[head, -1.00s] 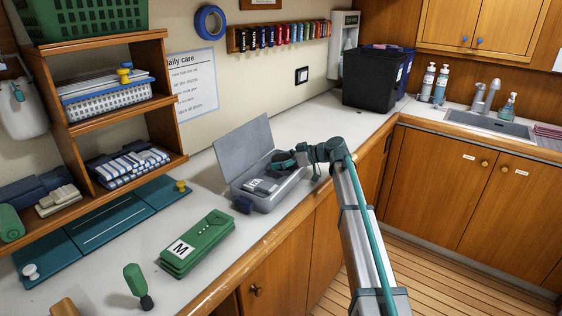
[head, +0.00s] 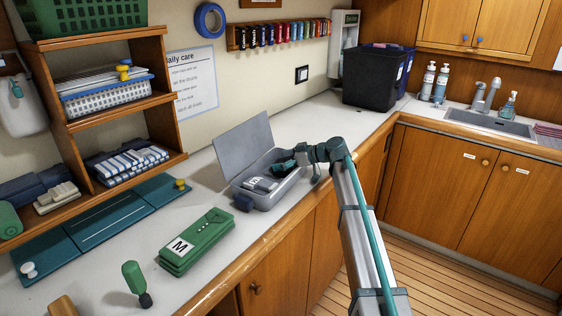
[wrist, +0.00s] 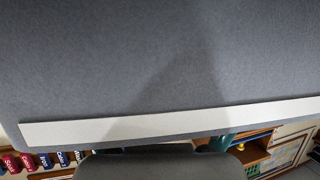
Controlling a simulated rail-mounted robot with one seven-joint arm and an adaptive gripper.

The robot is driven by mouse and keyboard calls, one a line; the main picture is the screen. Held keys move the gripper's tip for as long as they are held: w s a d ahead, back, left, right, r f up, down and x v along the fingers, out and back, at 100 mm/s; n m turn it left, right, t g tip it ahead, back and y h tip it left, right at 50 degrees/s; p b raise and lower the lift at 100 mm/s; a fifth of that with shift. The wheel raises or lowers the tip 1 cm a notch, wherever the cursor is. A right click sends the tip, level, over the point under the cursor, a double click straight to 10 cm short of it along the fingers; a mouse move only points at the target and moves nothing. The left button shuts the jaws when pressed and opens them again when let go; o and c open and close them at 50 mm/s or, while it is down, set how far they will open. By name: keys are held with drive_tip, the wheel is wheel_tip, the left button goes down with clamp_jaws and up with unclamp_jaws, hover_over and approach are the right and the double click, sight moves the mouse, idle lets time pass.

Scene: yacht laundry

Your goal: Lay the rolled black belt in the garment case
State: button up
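The grey garment case (head: 296,190) stands on the counter with its lid (head: 243,145) raised. A folded grey garment with a white label (head: 262,184) lies inside. My gripper (head: 279,166) is over the right part of the case, low at the opening. Its fingers are small and dark here, so I cannot tell whether they are open or hold anything. The wrist view is mostly filled by a grey felt-like surface with a pale strip, probably the lid (wrist: 160,60). I cannot make out the rolled black belt in either view.
A green folded garment marked M (head: 195,242) and a green-handled tool (head: 135,282) lie left of the case. A teal folding board (head: 105,228) lies by the shelf (head: 120,110). A black bin (head: 372,80) stands farther back. Counter between case and bin is clear.

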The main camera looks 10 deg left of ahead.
drive_tip(key=shift+d, duration=0.15)
idle(0.5)
drive_tip(key=shift+b+v, duration=0.75)
drive_tip(key=shift+v, duration=0.65)
drive_tip(key=shift+s+d, duration=0.1)
drive_tip(key=shift+d, duration=0.05)
drive_tip(key=shift+b+v, duration=0.6)
drive_tip(key=shift+v, duration=0.55)
drive_tip(key=shift+d+r, duration=0.15)
